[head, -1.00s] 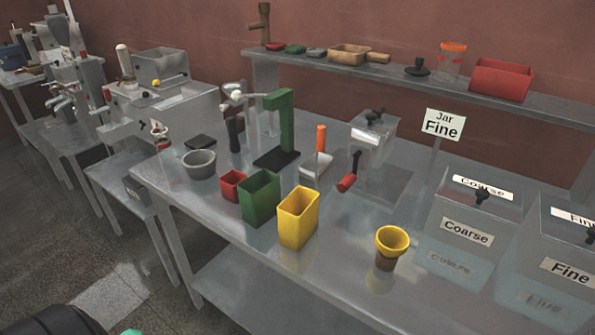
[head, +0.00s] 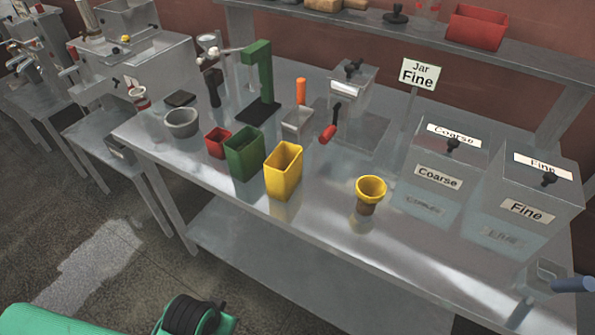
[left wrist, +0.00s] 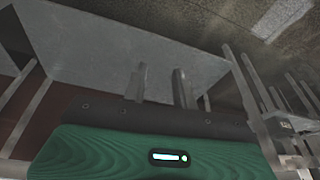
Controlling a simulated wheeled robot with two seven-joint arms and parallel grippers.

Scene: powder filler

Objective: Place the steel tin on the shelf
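No thing in view is clearly the steel tin. A round grey metal pot (head: 182,123) stands at the table's left end, and a small steel box-shaped vessel (head: 297,122) with an upright orange handle stands mid-table; I cannot tell whether either is meant. The shelf (head: 430,37) runs along the back wall above the table. My left gripper (left wrist: 159,82) shows its two fingers apart with nothing between them in the left wrist view, near a grey metal surface. In the head view only my green left arm shows at the bottom left. My right gripper is out of view.
Red (head: 217,143), green (head: 244,155) and yellow (head: 284,170) containers and a yellow-rimmed cup (head: 370,195) stand on the steel table (head: 310,225). Coarse (head: 440,165) and Fine (head: 525,195) boxes stand right. A red bin (head: 477,27) occupies the shelf. The table's front middle is clear.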

